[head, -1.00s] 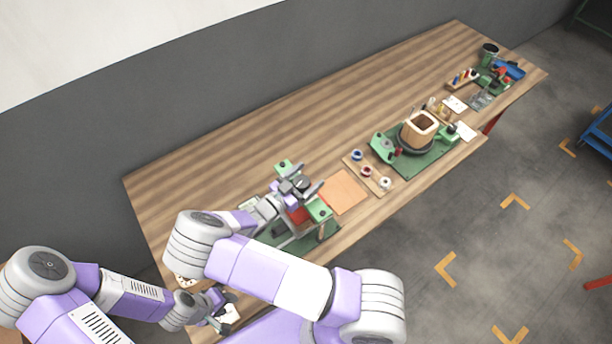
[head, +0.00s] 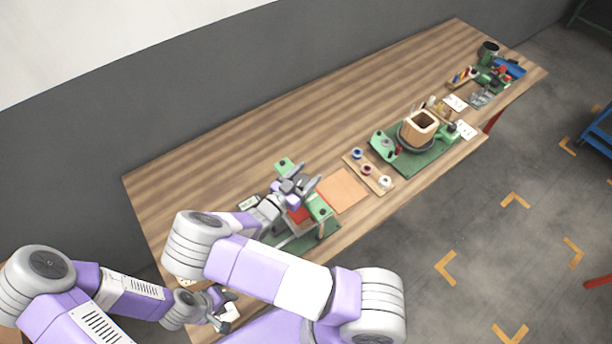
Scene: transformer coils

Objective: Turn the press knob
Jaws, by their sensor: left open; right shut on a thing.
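The press (head: 319,209) has green parts, a red block (head: 299,215) and a green base near the front edge of the bench. My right gripper (head: 302,186) is over the top of the press, shut on what appears to be the press knob. The knob itself is mostly hidden by the fingers. My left gripper (head: 228,304) is open, low at the bench's near left end, beside a small white item. My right forearm hides the left part of the press.
A tan mat (head: 342,190) lies right of the press, then a wooden board (head: 352,163) with several spools. Further right is a green winding stand (head: 430,162) with a wooden former. The back of the wooden bench (head: 240,150) is clear.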

